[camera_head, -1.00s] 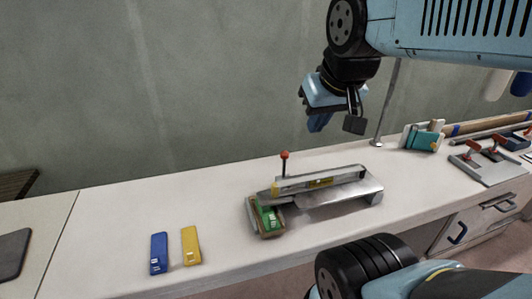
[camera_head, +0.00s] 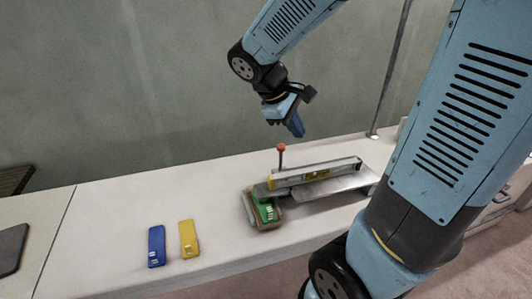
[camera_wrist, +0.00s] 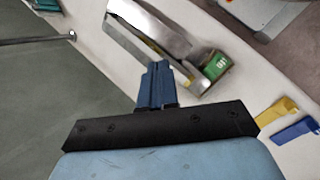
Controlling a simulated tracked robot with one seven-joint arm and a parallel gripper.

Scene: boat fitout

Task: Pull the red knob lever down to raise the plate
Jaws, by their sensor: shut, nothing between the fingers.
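The red knob lever (camera_head: 281,149) stands upright on the metal fixture in the head view; in the wrist view I cannot make it out, and my fingers may hide it. The metal plate (camera_head: 325,186) lies low in front of the fixture's long bar with a yellow label (camera_head: 317,175). A green block (camera_head: 267,211) sits in a small tray at the fixture's left end; it also shows in the wrist view (camera_wrist: 217,66). My gripper (camera_head: 298,131) is shut and empty, pointing down just above and slightly right of the knob, apart from it. Its blue fingers also show in the wrist view (camera_wrist: 157,80).
A blue block (camera_head: 156,246) and a yellow block (camera_head: 189,239) lie on the white bench left of the fixture. A thin metal pole (camera_head: 388,80) stands at the back right. My arm covers the bench's right part. The bench between the blocks and the wall is clear.

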